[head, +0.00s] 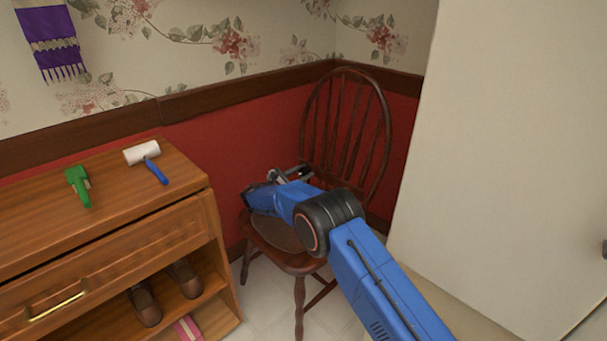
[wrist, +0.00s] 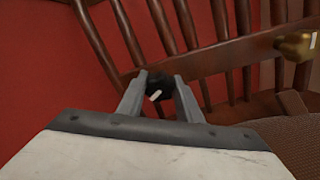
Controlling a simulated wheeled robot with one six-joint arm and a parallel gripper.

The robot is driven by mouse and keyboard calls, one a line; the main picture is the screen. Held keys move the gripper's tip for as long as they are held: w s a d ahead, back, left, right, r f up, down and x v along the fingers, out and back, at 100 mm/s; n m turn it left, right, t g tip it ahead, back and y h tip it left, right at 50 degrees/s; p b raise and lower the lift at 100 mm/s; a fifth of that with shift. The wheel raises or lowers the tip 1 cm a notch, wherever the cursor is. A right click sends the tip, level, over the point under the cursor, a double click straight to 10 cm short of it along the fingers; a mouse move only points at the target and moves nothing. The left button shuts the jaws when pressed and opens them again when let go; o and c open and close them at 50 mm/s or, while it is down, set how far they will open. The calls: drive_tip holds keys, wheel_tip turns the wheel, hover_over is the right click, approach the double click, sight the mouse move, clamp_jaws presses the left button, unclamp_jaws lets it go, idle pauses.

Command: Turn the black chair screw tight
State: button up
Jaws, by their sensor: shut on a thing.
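The dark brown wooden chair (head: 348,125) with a spindle back stands in the corner. In the wrist view its back rail (wrist: 225,55) runs slantwise behind my fingers. The black chair screw (wrist: 157,84), a dark knob with a short white mark, sits at this rail between my fingertips. My gripper (wrist: 160,77) is shut on it. In the head view my gripper (head: 290,175) reaches over the seat to the lower chair back. The screw cannot be made out there.
A brass-coloured knob (wrist: 295,45) is at the right of the rail. A wooden dresser (head: 110,235) stands left, with a green tool (head: 78,186) and a lint roller (head: 148,160) on top. A large pale panel (head: 500,150) bounds the right side.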

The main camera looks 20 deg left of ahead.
drive_tip(key=m, duration=0.6)
drive_tip(key=shift+f, duration=0.1)
drive_tip(key=shift+m, duration=0.3)
idle(0.3)
drive_tip(key=o, duration=1)
drive_tip(key=shift+o, duration=0.2)
drive_tip(key=shift+s, duration=0.15)
drive_tip(key=v, duration=1.1)
drive_tip(key=shift+s+a, duration=0.15)
drive_tip(key=shift+s, duration=0.25)
